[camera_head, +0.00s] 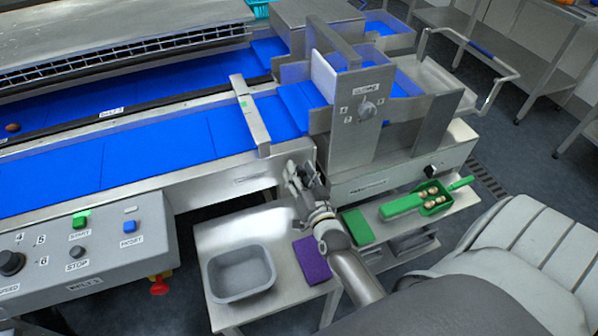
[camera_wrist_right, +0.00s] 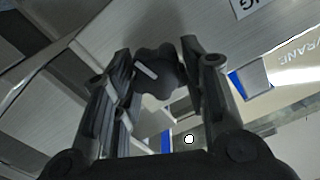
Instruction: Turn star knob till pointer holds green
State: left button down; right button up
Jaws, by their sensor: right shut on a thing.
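The star knob (camera_wrist_right: 168,78) shows in the right wrist view as a dark lobed knob with a white line on its face. It sits between the two fingers of my right gripper (camera_wrist_right: 157,56), which is shut on it. In the head view my right gripper (camera_head: 303,178) is at the end of the conveyor frame, below the blue belt (camera_head: 160,148), and covers the knob there. A metal bracket (camera_head: 258,125) across the belt carries a small green mark; I cannot make out a pointer on it. My left gripper is not in view.
A control panel (camera_head: 88,247) with buttons stands at left. A machine with a dial (camera_head: 367,109) rises behind my gripper.

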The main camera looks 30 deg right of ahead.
jog(key=shift+m, duration=0.3)
jog(key=o, duration=1)
jog(key=shift+s, duration=0.1)
jog(key=v, duration=1.2)
